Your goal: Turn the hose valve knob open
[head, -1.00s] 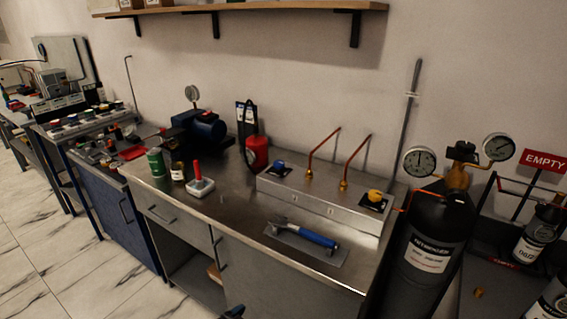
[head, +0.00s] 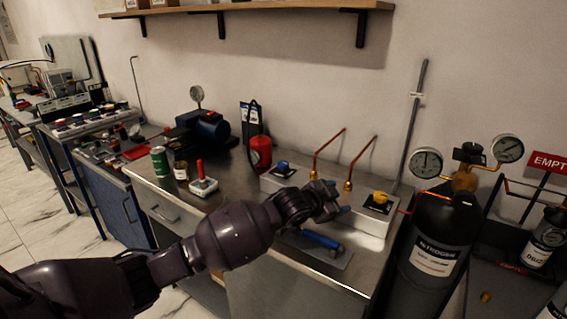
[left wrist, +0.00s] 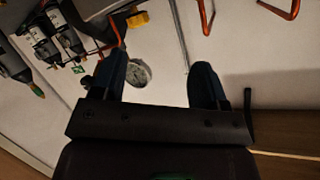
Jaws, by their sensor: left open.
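A blue knob (head: 283,167) and a yellow knob (head: 380,198) sit on dark plates at the two ends of a low metal box (head: 330,204) on the bench. I cannot tell by label which is the hose valve knob. My left gripper (head: 338,203) is open and empty, in front of the box between the knobs, nearer the yellow one, apparently touching neither. In the left wrist view its two fingers (left wrist: 158,72) are spread wide. My right gripper is out of view.
Two copper pipes (head: 349,165) rise from the box. A blue-handled tool (head: 322,240) lies below my gripper, partly hidden. A black gas cylinder (head: 437,245) with gauges stands right of the bench. A red canister (head: 260,152) stands left of the box.

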